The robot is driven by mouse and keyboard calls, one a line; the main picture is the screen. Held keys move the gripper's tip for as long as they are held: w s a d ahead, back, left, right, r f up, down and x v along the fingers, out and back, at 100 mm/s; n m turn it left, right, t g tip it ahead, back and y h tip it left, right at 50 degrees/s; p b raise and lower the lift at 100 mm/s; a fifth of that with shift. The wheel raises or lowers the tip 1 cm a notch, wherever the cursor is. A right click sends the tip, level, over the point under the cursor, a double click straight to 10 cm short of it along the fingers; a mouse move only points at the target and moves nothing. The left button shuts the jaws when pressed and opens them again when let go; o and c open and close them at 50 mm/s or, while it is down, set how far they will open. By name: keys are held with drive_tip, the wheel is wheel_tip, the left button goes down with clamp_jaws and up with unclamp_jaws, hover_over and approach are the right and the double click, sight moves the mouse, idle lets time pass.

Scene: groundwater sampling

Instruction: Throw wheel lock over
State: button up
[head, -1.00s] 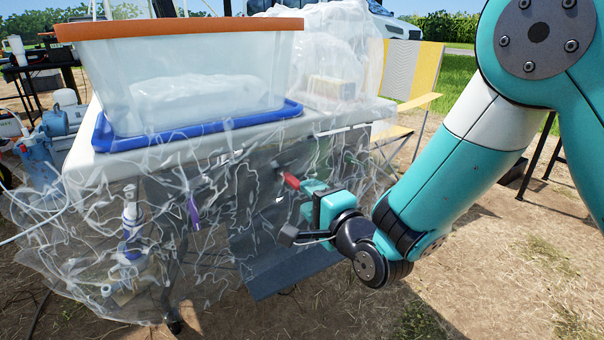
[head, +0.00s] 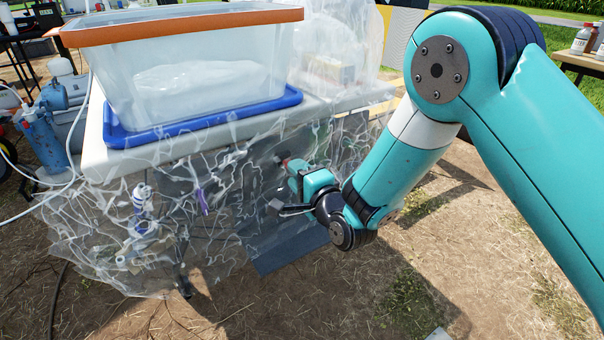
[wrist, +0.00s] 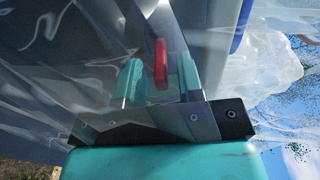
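A red handle (wrist: 160,62), which I take to be the wheel lock, shows in the wrist view between the two teal fingers of my gripper (wrist: 158,82). Small gaps appear on both sides of the handle, so the gripper looks open around it. In the head view, my gripper (head: 290,166) is at the draped front of the table, and a bit of the red handle (head: 283,156) shows at its tips. Clear plastic sheeting and the fingers hide what the handle is mounted on.
Clear plastic sheeting (head: 110,225) hangs over the front of the white table (head: 98,160). A clear tub with an orange rim (head: 180,25) stands in a blue tray (head: 118,136) on top. A purple item (head: 202,201) is left of my gripper. Open ground lies at front.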

clamp_jaws()
drive_tip(key=f+b, duration=0.1)
drive_tip(key=b, duration=0.3)
drive_tip(key=shift+w+f+b, duration=0.1)
drive_tip(key=shift+f+b, duration=0.2)
drive_tip(key=shift+b, duration=0.1)
drive_tip(key=shift+c, duration=2.1)
unclamp_jaws()
drive_tip(key=f+b, duration=0.1)
drive_tip(key=b, duration=0.3)
drive_tip(key=f+t+y+b, duration=0.1)
drive_tip(key=b, duration=0.4)
drive_tip(key=shift+w+a+t, duration=0.2)
drive_tip(key=shift+t, duration=0.1)
drive_tip(key=shift+r+b, duration=0.1)
drive_tip(key=shift+b, duration=0.2)
drive_tip(key=shift+o, duration=0.2)
drive_tip(key=shift+w+f+b, duration=0.1)
drive_tip(key=shift+f+b, duration=0.35)
drive_tip(key=shift+b, duration=0.5)
drive_tip(key=shift+o, duration=0.7)
drive_tip(key=w+a+f+t+y+b, duration=0.1)
drive_tip(key=b, duration=0.6)
drive_tip(key=shift+w+f+t, duration=0.15)
drive_tip(key=shift+w+t, duration=0.05)
drive_tip(key=shift+t, duration=0.2)
drive_tip(key=shift+w+y+b, duration=0.1)
drive_tip(key=shift+y+b, duration=0.2)
drive_tip(key=shift+b, duration=0.25)
drive_tip(key=shift+a, duration=0.1)
